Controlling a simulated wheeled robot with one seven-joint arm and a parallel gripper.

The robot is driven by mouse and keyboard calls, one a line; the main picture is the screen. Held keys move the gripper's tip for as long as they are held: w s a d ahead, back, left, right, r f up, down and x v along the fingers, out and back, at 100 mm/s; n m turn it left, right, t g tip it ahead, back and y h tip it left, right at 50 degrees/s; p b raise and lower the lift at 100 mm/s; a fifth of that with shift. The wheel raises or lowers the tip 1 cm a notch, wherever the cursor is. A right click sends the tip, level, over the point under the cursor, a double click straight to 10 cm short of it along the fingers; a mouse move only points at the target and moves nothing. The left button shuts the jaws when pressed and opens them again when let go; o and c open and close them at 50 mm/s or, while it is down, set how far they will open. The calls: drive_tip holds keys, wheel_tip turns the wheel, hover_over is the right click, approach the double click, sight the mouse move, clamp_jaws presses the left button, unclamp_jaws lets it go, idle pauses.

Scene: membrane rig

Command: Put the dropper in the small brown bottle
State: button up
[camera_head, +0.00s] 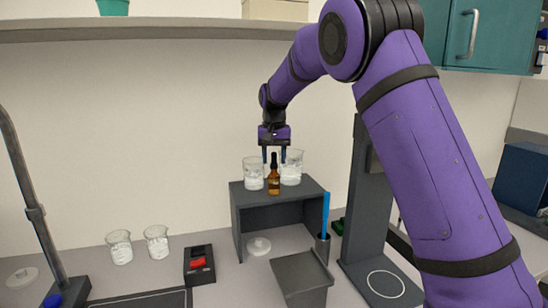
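The small brown bottle (274,184) stands upright near the front edge of a dark grey stand, between two glass beakers. The dropper (274,161), with a black bulb and collar, sits upright at the bottle's mouth, in line with it; its glass tube cannot be made out. My gripper (274,155) points straight down above the stand. Its two fingers are spread, one on each side of the dropper's top in the picture. I see gaps between fingers and dropper, and cannot tell whether the gripper is level with or behind it.
Beakers of white material (254,182) and (291,176) flank the bottle closely. The grey stand (306,190) has an open front. A dark cup (322,246) with a blue rod, a grey bin (302,281) and a black-red device (199,265) stand below. A shelf (180,30) runs above.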

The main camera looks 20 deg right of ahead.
wheel_tip(320, 180, up, 11)
drive_tip(key=shift+f, duration=0.1)
idle(0.6)
